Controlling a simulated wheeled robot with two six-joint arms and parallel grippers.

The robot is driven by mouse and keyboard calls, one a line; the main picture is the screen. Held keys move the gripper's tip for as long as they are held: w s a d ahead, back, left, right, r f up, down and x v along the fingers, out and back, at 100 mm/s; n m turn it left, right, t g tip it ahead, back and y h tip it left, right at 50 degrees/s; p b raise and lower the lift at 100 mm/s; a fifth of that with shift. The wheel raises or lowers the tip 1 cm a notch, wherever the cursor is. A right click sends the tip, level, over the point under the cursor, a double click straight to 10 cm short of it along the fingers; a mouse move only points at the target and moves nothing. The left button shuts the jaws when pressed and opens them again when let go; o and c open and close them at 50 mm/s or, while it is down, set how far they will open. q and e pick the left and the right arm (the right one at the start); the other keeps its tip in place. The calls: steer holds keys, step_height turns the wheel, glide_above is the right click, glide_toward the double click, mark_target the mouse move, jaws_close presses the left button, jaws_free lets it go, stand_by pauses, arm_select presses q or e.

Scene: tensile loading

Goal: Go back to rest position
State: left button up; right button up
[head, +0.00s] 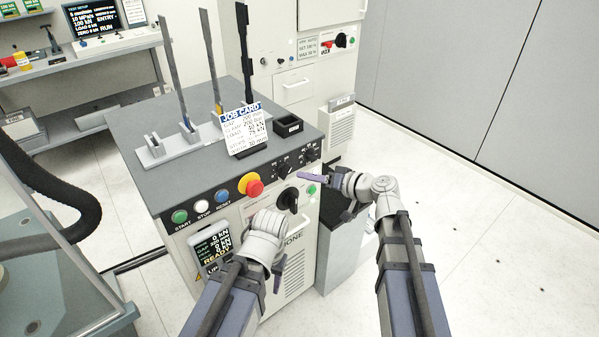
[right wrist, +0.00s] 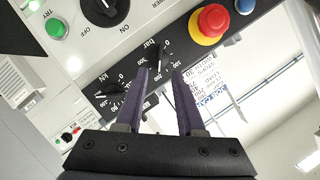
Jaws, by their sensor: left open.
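My right gripper (head: 322,194) is in front of the right end of the console's control panel in the head view. In the right wrist view its two purple fingers (right wrist: 160,72) stand apart with nothing between them, and the pressure dial (right wrist: 157,58) shows behind the gap. My left gripper (head: 279,272) is lower, close to the console's front face, right of the display (head: 214,247). It is open, but partly hidden by its own wrist. I see nothing held in it.
The grey console (head: 141,115) carries a job card (head: 243,128), a rack (head: 165,150) with upright strips, and a small black tray (head: 288,125). A red emergency button (head: 251,185) and black rotary switch (head: 288,199) face me. Floor at right (head: 500,240) is clear. A black hose (head: 50,190) is at left.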

steer(key=shift+s+d+r, duration=0.2)
steer(key=shift+s+d, duration=0.2)
steer(key=shift+d, duration=0.1)
steer(key=s+a+f+n+g+h+p, duration=0.2)
steer(key=s+a+f+g+h, duration=0.2)
steer(key=s+a+f+g, duration=0.5)
steer(key=s+d+f+h, duration=0.1)
steer(key=s+d+h, duration=0.3)
steer(key=s, duration=0.2)
steer(key=s+d+f+h+p, duration=0.1)
steer(key=s+d+f+h, duration=0.1)
steer(key=s, duration=0.4)
steer(key=d+h, duration=0.1)
steer(key=h, duration=0.1)
steer(key=shift+s+d+g+h, duration=0.3)
steer(key=shift+s+d+h, duration=0.05)
steer(key=shift+s+h, duration=0.05)
